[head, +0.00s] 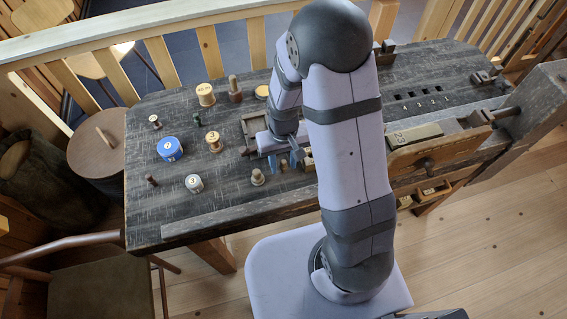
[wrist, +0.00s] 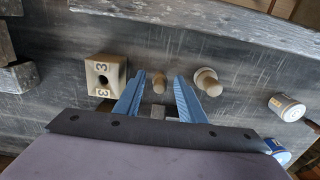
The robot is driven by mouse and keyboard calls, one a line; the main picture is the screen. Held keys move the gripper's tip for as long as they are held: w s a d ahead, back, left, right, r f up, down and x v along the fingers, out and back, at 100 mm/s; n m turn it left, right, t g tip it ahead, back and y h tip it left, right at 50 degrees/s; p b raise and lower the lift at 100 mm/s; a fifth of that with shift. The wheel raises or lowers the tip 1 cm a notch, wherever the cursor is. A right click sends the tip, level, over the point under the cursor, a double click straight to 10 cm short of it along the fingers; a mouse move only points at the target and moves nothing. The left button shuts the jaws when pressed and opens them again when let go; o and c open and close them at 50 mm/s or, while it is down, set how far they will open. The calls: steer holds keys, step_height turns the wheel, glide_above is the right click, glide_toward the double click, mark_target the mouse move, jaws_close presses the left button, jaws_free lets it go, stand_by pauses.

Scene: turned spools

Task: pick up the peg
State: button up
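In the wrist view a small round wooden peg (wrist: 159,82) shows in the gap between the two blue fingers of my gripper (wrist: 160,88). The fingers are apart with bare space on both sides of the peg, so my gripper is open. I cannot tell how far the fingertips are above the bench or whether they are down around the peg. In the head view my gripper (head: 285,163) is low over the front part of the dark bench, and the peg is largely hidden by the fingers.
A square wooden block (wrist: 105,72) marked 3, with a hole, stands close left of the fingers. A wooden piece on a pale round base (wrist: 208,80) stands close right. A blue spool (head: 169,149) stands on the bench (head: 150,215).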

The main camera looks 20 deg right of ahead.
mark_target(283, 161)
steer(key=shift+f, duration=0.55)
jaws_close()
steer(key=shift+r, duration=0.2)
steer(key=shift+r+b, duration=0.8)
steer(key=shift+r, duration=4)
